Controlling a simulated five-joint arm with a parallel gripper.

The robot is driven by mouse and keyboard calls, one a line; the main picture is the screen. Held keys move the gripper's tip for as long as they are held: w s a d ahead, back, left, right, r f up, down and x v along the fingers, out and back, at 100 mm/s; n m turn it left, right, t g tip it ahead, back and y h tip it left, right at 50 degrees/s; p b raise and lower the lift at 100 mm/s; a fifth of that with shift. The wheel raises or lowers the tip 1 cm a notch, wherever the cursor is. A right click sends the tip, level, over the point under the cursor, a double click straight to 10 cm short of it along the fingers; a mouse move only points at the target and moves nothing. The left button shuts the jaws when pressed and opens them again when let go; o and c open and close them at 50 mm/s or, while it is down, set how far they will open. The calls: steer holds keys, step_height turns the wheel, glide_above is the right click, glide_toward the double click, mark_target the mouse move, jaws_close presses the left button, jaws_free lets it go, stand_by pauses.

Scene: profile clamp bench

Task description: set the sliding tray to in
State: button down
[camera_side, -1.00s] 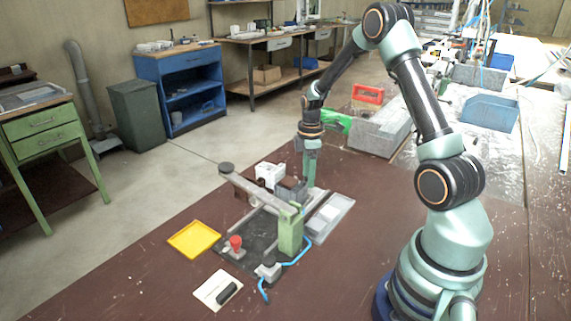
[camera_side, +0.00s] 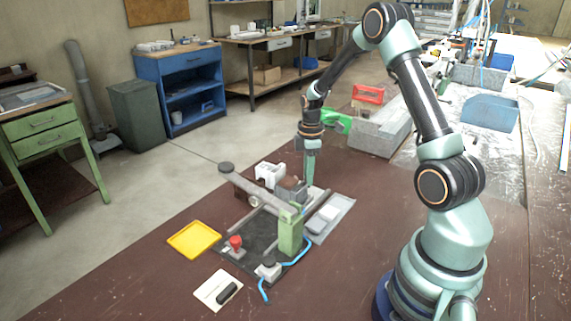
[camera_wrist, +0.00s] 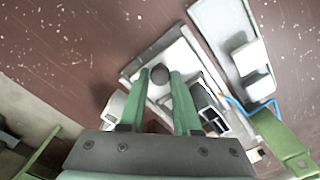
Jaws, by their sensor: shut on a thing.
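The sliding tray (camera_wrist: 186,54) is a pale flat plate with a dark round knob (camera_wrist: 160,73) in the wrist view. My gripper (camera_wrist: 160,74) has its two green fingers on either side of this knob and is shut on it. In the side view my gripper (camera_side: 309,180) points down at the far end of the clamp bench fixture. The tray is mostly hidden there behind the fixture's parts, so I cannot tell how far it is slid.
A green post (camera_side: 290,232) carries a long grey arm (camera_side: 258,190) across the fixture. A grey parts tray (camera_side: 343,207) lies to its right.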

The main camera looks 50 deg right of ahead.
mark_target(280, 193)
steer(key=shift+a, duration=0.1)
stand_by(0.7)
steer(key=a, duration=1.3)
steer(key=shift+a, duration=0.2)
steer(key=c, duration=0.6)
jaws_free()
steer(key=shift+r, duration=0.15)
steer(key=shift+d+r, duration=0.1)
steer(key=shift+r, duration=0.25)
step_height(280, 193, up, 11)
